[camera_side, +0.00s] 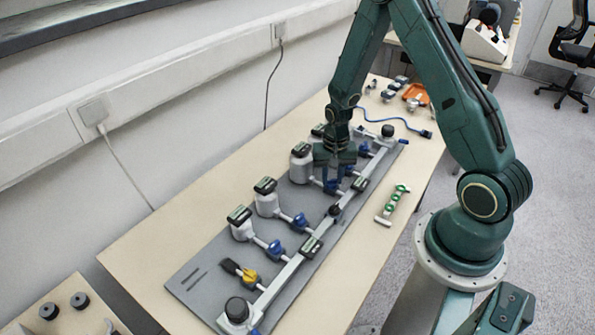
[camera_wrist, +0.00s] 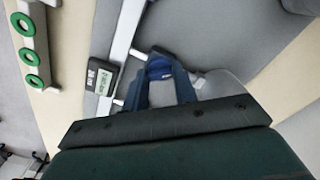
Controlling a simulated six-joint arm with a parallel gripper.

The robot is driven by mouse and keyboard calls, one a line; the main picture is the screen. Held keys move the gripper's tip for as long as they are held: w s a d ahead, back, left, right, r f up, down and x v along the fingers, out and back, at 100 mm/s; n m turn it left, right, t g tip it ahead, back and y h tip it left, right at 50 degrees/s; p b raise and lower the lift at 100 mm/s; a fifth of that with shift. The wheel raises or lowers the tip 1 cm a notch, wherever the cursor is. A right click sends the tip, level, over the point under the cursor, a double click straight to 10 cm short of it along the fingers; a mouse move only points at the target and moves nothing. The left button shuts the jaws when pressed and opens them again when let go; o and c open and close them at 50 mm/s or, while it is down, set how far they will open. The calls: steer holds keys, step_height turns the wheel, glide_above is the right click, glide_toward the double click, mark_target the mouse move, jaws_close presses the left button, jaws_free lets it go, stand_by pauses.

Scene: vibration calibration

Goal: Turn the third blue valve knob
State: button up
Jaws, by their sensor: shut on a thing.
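Several blue valve knobs stand in a row along a grey panel (camera_side: 205,275). Two nearer ones, the first (camera_side: 276,249) and the second (camera_side: 300,222), are free. My gripper (camera_side: 336,178) points down over the third blue knob (camera_side: 332,187), counted from the near end, and partly hides it. In the wrist view, the fingers of my gripper (camera_wrist: 160,82) are closed around a blue knob (camera_wrist: 159,68), one finger on each side. Another blue knob (camera_side: 363,148) shows beyond my gripper.
White canisters with dark displays (camera_side: 267,200) line the wall side of the panel. A pale pipe with gauges (camera_side: 312,246) runs along the other side. A yellow knob (camera_side: 249,276) sits at the near end. A green-ringed rack (camera_side: 392,205) lies on the bare table to the right.

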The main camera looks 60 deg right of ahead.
steer(key=n, duration=0.5)
steer(key=shift+n, duration=2.6)
steer(key=o, duration=1)
steer(key=shift+c, duration=0.2)
steer(key=shift+r, duration=0.15)
step_height(320, 180, up, 14)
steer(key=shift+f, duration=0.2)
